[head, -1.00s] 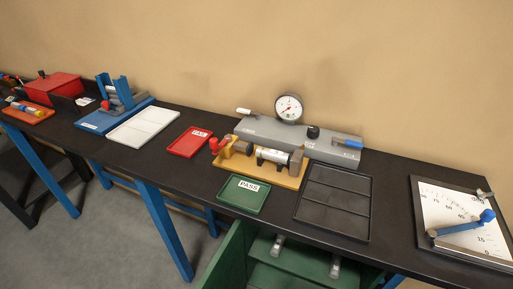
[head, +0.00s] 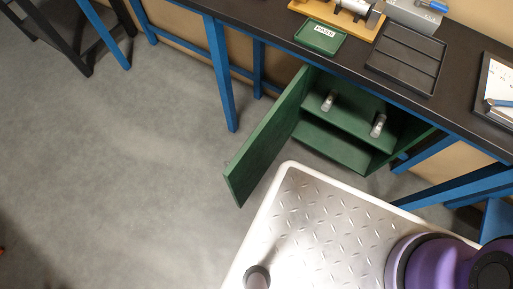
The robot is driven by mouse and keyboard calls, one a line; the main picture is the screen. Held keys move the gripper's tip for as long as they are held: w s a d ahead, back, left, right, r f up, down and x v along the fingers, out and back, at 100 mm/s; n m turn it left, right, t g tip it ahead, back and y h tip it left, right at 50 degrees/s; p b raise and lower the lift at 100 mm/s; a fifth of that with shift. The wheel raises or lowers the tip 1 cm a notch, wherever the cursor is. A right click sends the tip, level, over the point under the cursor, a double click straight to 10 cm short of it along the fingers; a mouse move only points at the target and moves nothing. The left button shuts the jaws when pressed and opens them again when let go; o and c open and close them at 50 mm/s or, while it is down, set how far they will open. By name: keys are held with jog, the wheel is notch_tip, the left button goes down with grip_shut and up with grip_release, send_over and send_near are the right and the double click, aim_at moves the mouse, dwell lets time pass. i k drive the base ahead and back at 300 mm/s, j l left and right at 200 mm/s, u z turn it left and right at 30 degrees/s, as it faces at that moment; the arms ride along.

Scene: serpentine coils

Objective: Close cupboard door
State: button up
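The green cupboard (head: 346,150) stands under the black bench in the head view. Its green door (head: 268,138) is on the left side and stands wide open, swung out toward me into the room. The inside shows a shelf (head: 350,121) with two small metallic cylindrical items, one on the left (head: 328,101) and one on the right (head: 377,125). My gripper is not in view.
My metal-topped base fills the lower right, its edge close to the cupboard front and the open door. Blue bench legs (head: 220,75) stand left of the door. The grey floor (head: 120,160) to the left is clear. A green PASS tray (head: 320,37) and a black tray (head: 406,58) sit on the bench.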

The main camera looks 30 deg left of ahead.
aim_at(242, 175)
jog(key=k+j+z, duration=0.15)
jog(key=j, duration=0.3)
jog(key=k+j+z, duration=0.1)
jog(key=k+j, duration=0.25)
jog(key=k+j+z, duration=0.15)
jog(key=j, duration=0.3)
jog(key=j+z, duration=0.1)
jog(key=j, duration=0.25)
jog(key=k+j, duration=0.15)
jog(key=j, duration=0.2)
jog(key=j+z, duration=0.15)
jog(key=j, duration=0.25)
jog(key=i+j, duration=0.1)
jog(key=j, duration=0.65)
jog(key=k+j, duration=0.15)
jog(key=j, duration=0.15)
jog(key=k+j+u, duration=0.15)
jog(key=k+j, duration=0.1)
jog(key=j, duration=0.3)
jog(key=k+j+u, duration=0.15)
jog(key=j, duration=0.15)
